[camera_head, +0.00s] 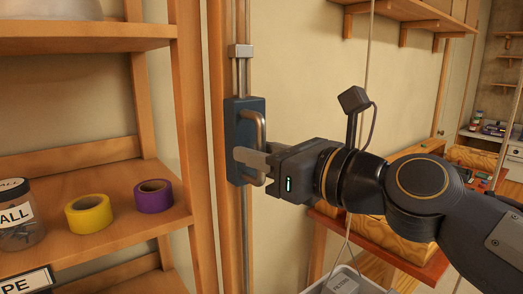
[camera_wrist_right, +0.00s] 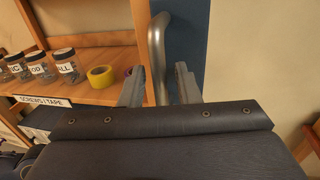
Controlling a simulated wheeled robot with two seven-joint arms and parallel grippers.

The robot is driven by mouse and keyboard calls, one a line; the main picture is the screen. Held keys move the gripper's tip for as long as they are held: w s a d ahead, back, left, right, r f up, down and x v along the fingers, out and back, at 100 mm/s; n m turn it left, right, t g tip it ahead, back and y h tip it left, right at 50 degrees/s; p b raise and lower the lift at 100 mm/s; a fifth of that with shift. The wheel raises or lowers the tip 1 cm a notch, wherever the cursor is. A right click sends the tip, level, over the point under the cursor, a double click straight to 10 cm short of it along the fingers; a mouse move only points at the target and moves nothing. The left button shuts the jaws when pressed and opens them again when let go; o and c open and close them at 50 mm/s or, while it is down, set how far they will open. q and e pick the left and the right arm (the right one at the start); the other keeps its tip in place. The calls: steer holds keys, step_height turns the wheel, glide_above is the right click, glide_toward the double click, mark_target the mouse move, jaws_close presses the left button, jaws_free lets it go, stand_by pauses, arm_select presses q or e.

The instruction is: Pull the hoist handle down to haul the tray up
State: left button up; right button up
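The hoist handle (camera_head: 259,132) is a grey metal bar on a dark blue plate (camera_head: 236,118), fixed to a vertical rail. My right gripper (camera_head: 246,158) is at the bar's lower part. In the right wrist view the handle bar (camera_wrist_right: 160,60) stands between the two fingers of my right gripper (camera_wrist_right: 160,88). The fingers are apart, with a narrow gap showing beside the bar. My left gripper is not in view.
A wooden shelf (camera_head: 110,235) on the left holds yellow tape (camera_head: 88,213), purple tape (camera_head: 153,196) and a jar (camera_head: 17,215). Its post stands close beside the rail. A wooden bench (camera_head: 420,262) is behind my right arm. Wall shelves are at upper right.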

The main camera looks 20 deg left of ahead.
jaws_close()
step_height(320, 180, down, 55)
steer(key=b, duration=4.7)
steer(key=shift+r+b, duration=0.15)
steer(key=shift+b, duration=0.25)
steer(key=shift+c, duration=0.2)
jaws_free()
steer(key=shift+o, duration=0.2)
steer(key=shift+r, duration=0.1)
